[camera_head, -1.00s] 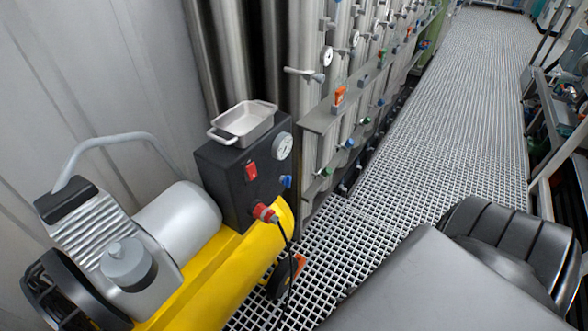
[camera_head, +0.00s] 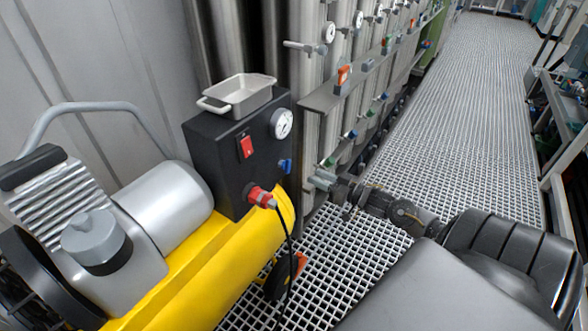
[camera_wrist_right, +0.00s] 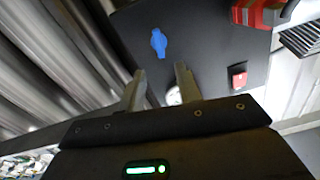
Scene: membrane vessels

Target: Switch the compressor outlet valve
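The compressor (camera_head: 190,270) has a yellow tank and a black control box (camera_head: 215,165) on the left. A small blue valve knob (camera_head: 286,166) sits on the box's side, below the gauge; it also shows in the right wrist view (camera_wrist_right: 158,43). My right gripper (camera_head: 314,181) is to the right of the box, apart from the knob. In the right wrist view its two fingers (camera_wrist_right: 160,88) are spread with nothing between them, and the knob lies beyond the fingertips. My left gripper is out of view.
The box also carries a red switch (camera_head: 246,146), a round gauge (camera_head: 282,124) and a red connector (camera_head: 260,196) with a black cable. A pale tray (camera_head: 238,95) rests on top. Steel vessels with valves stand behind. The grated floor (camera_head: 470,110) is clear on the right.

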